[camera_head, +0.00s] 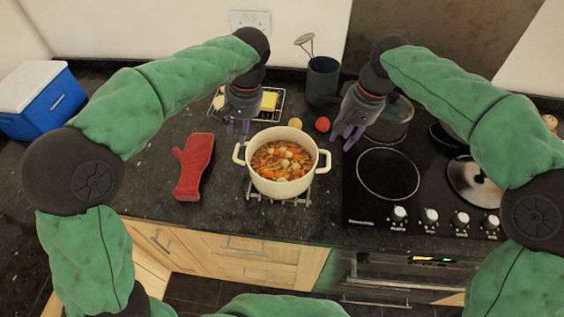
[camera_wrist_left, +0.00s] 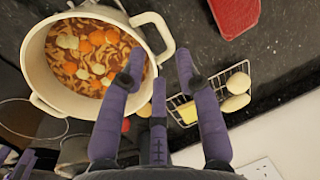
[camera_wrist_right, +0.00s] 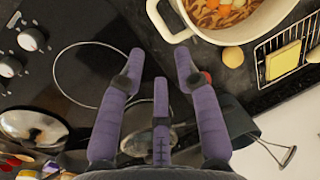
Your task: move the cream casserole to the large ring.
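The cream casserole (camera_head: 283,187), full of orange and white stew, stands upright on a wire trivet (camera_head: 306,199) left of the hob. Its left loop handle (camera_wrist_left: 157,28) lies just beyond my left fingertips in the left wrist view. My left gripper (camera_head: 238,130) is open and empty behind that handle. My right gripper (camera_head: 347,138) is open and empty, behind and right of the casserole's right handle (camera_wrist_right: 163,22). The hob's front left ring (camera_head: 388,174), a bare pale outline that looks largest, is right of the casserole; it also shows in the right wrist view (camera_wrist_right: 72,72).
A lidded pan (camera_head: 390,122) stands behind the bare ring, and a shiny metal disc (camera_head: 474,182) covers the front right. A red mitt (camera_head: 194,167) lies left of the casserole. Behind are a butter rack (camera_head: 268,102), a red ball-like item (camera_head: 322,124) and a utensil pot (camera_head: 322,80).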

